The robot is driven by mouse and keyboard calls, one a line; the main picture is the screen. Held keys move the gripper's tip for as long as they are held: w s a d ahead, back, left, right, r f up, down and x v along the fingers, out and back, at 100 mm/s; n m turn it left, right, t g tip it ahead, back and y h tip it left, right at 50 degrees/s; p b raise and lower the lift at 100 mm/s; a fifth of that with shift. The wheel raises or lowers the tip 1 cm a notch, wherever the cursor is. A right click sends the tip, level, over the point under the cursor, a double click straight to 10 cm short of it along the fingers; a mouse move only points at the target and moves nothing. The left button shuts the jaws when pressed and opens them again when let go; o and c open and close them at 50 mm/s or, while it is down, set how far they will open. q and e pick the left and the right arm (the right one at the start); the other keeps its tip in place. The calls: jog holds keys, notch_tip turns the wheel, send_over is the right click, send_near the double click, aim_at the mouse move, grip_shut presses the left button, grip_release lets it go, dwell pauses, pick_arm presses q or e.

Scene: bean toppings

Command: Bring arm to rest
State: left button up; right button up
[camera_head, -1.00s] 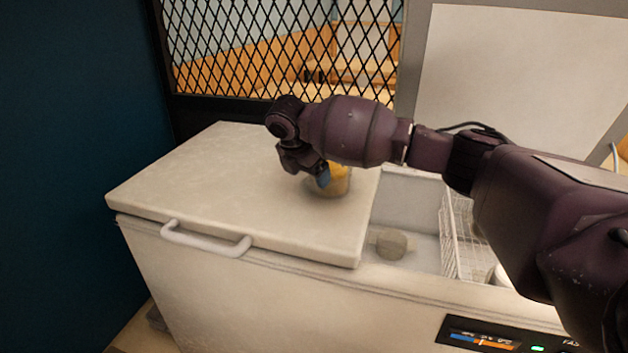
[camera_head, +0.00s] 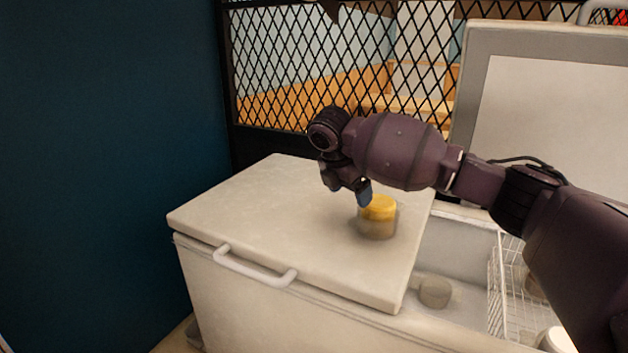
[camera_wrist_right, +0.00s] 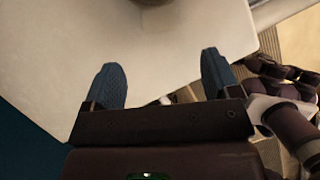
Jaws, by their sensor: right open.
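My right gripper (camera_head: 346,188) is open and empty above the white closed lid (camera_head: 265,205) of the chest freezer. Its two blue fingertips stand wide apart in the right wrist view (camera_wrist_right: 163,82), with nothing between them. A small jar with a yellow top (camera_head: 378,218) stands upright on the freezer lid, just below and right of the fingertips and apart from them. A rounded edge, likely the jar, shows at the top of the wrist view. Dark jointed parts, apparently my left gripper (camera_wrist_right: 285,78), show at its right edge; their jaws cannot be made out. The head view does not show my left arm.
The freezer's right side is open, with a round greyish container (camera_head: 434,292) inside and a white wire basket (camera_head: 508,285) beside it. A raised white panel (camera_head: 550,120) stands behind. Black mesh (camera_head: 300,70) rises behind the closed lid. The lid's left part is clear.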

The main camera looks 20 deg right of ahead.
jog(key=w+a+r+m+t+y, duration=0.45)
jog(key=w+a+t, duration=0.3)
jog(key=a, duration=0.25)
jog(key=s+a+f+m+t+y+p, duration=0.1)
jog(key=s+a+f+m+t+y, duration=0.3)
jog(key=s+a+f+y, duration=0.35)
jog(key=s+d+f+m+h, duration=0.2)
jog(key=s+d+f+m, duration=0.2)
jog(key=s+f, duration=0.5)
jog(key=s+d+f+m+g+h+p, duration=0.1)
jog(key=s+d+f+m+h, duration=0.2)
jog(key=s+f, duration=0.7)
jog(key=s+d+f+m+g+h+p, duration=0.1)
jog(key=s+d+f+m, duration=0.4)
jog(key=s, duration=1.6)
notch_tip(320, 180, down, 4)
jog(key=shift+f+h, duration=0.2)
jog(key=shift+h, duration=0.6)
